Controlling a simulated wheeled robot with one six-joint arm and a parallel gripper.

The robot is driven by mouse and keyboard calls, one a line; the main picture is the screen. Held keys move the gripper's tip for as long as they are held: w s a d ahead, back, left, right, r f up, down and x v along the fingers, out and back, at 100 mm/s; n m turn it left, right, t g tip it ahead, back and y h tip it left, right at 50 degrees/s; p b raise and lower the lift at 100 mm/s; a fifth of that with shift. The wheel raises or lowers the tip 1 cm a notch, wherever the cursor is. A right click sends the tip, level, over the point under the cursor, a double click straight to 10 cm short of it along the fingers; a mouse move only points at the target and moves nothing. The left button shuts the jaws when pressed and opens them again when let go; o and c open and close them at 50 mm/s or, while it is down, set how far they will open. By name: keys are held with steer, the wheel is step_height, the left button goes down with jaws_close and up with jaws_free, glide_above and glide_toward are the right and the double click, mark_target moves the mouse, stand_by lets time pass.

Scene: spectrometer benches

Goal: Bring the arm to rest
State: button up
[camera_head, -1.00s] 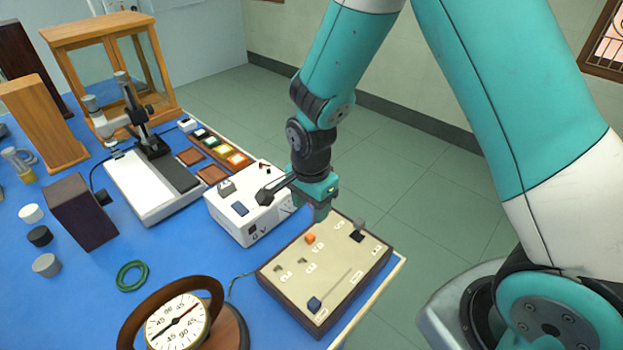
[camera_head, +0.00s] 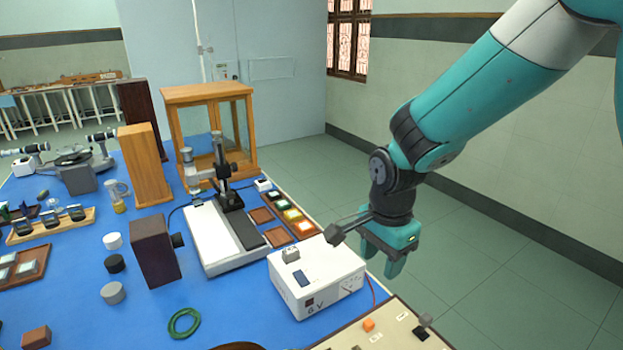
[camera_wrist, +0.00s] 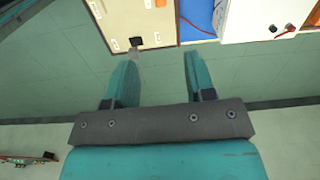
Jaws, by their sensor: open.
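My gripper (camera_head: 394,264) hangs from the teal and white arm at the right of the head view, fingers pointing down. In that view it lies just right of the white power box (camera_head: 317,277) and above the beige switch panel (camera_head: 385,335). The wrist view shows two teal fingers (camera_wrist: 158,80) standing apart with nothing between them. Green floor shows between and beyond the fingers. The gripper touches nothing that I can see.
The blue bench (camera_head: 215,303) holds a microscope-like instrument (camera_head: 230,190), a glass-sided wooden case (camera_head: 208,95), a dark block (camera_head: 155,252) and a green coil (camera_head: 184,323). Open floor (camera_head: 480,240) lies right of the bench. The switch panel shows at the wrist view's top (camera_wrist: 118,22).

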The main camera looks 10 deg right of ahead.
steer(key=s+a+r+n+y, duration=0.2)
steer(key=s+r+n, duration=0.4)
steer(key=s+n, duration=0.3)
steer(key=s+a+r+n+y, duration=0.2)
steer(key=s+r+n, duration=0.4)
steer(key=s+n, duration=0.4)
steer(key=shift+a+r+n, duration=0.2)
steer(key=shift+a+n, duration=0.2)
steer(key=shift+n, duration=0.3)
